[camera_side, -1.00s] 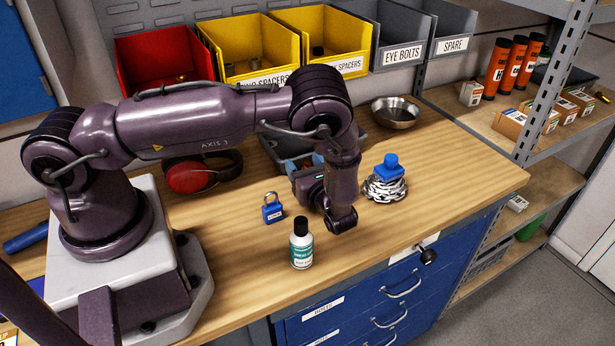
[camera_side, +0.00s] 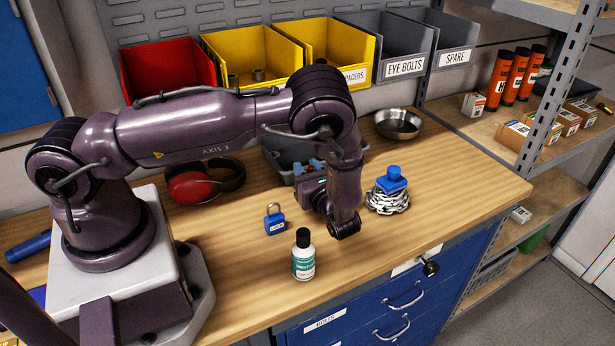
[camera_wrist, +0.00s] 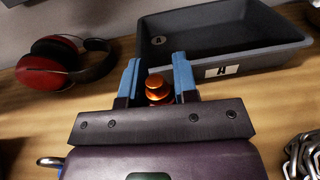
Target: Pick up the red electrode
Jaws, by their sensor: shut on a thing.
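My gripper (camera_wrist: 157,82) shows in the wrist view with its two blue fingers on either side of an orange-red, shiny metal piece with a rounded knob, which looks like the red electrode (camera_wrist: 158,87). The gripper is shut on it. The lower part of the piece is hidden behind the dark gripper body, so I cannot tell whether it touches the bench. In the side view my gripper (camera_side: 309,165) points toward the back of the bench, near the grey tray (camera_side: 272,160).
A blue padlock (camera_side: 275,220) and a white bottle (camera_side: 304,258) stand in front. A chain pile with a blue top (camera_side: 388,195) is to the right. Red ear defenders (camera_side: 197,184) lie left. A metal bowl (camera_side: 398,123) is behind; the right front bench is clear.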

